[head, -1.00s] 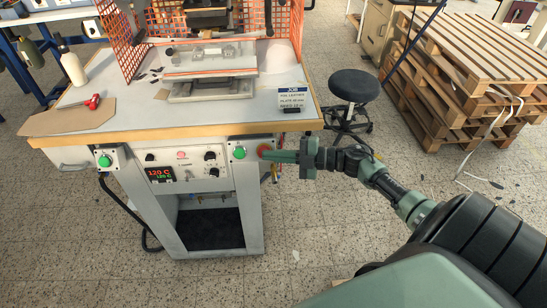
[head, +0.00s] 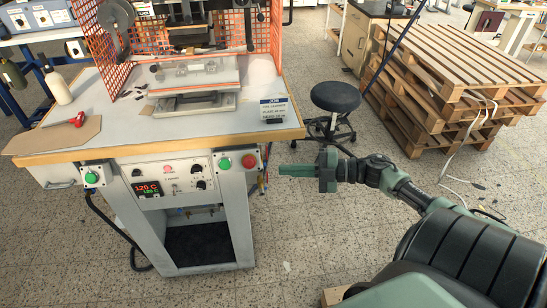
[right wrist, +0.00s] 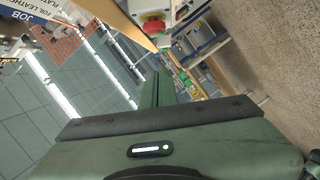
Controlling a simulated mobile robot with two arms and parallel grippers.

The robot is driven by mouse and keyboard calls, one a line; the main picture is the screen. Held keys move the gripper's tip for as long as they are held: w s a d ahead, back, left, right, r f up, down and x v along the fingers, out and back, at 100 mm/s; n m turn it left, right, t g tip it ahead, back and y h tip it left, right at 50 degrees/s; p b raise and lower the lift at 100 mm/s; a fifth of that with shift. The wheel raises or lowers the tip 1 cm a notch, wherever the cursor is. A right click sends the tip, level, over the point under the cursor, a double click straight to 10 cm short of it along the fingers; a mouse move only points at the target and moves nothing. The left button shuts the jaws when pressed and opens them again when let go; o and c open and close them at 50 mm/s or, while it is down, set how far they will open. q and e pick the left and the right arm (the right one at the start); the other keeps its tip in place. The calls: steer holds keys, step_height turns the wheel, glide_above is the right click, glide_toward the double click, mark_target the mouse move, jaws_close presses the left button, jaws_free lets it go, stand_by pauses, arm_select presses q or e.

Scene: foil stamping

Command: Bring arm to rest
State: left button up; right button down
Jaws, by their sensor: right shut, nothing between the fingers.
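My right gripper (head: 282,171) is the green one in the head view, with its fingers together and nothing between them. It points left toward the front of the foil-stamping press bench and is apart from it, with bare floor below. In the right wrist view its shut fingers (right wrist: 157,90) point up the picture. A red button (head: 249,161) on the bench front is just left of and above the fingertips in the head view; the red button also shows in the right wrist view (right wrist: 153,27). My left gripper is not in view.
The bench's wooden edge (head: 200,146) runs above the control panel (head: 172,178). A green button (head: 225,164) sits beside the red one. A black stool (head: 336,97) stands behind my right arm. Stacked pallets (head: 455,85) are at the right. Floor at centre is clear.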

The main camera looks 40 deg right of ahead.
steer(key=shift+s+d+r, duration=0.1)
steer(key=shift+s+d, duration=0.3)
steer(key=shift+s, duration=0.05)
stand_by(0.3)
steer(key=s+d+f+m+t+h, duration=0.1)
steer(key=d+f+m+h, duration=0.3)
steer(key=f, duration=0.6)
steer(key=s+d+f+m+t+h, duration=0.1)
steer(key=d+f+m+h, duration=0.1)
steer(key=f+m+h, duration=0.5)
steer(key=s+a+f+m+g, duration=0.1)
steer(key=s+f, duration=0.2)
steer(key=f, duration=0.3)
steer(key=s+a+f+m+g+h, duration=0.1)
steer(key=s+f+m, duration=0.15)
steer(key=f, duration=0.35)
steer(key=s+a+f+m+g, duration=0.1)
steer(key=s+f, duration=0.2)
steer(key=f, duration=0.4)
steer(key=s+a+f+m+g, duration=0.1)
steer(key=s+a+f+g, duration=0.2)
steer(key=s+a+f, duration=0.3)
steer(key=s+a+f+m+g, duration=0.1)
steer(key=s+a+f+g, duration=0.2)
steer(key=s, duration=0.9)
steer(key=s+a+f+m+g, duration=0.1)
steer(key=s+a+f+g, duration=0.3)
steer(key=s+a+f, duration=0.5)
steer(key=a, duration=0.3)
steer(key=shift+y, duration=0.3)
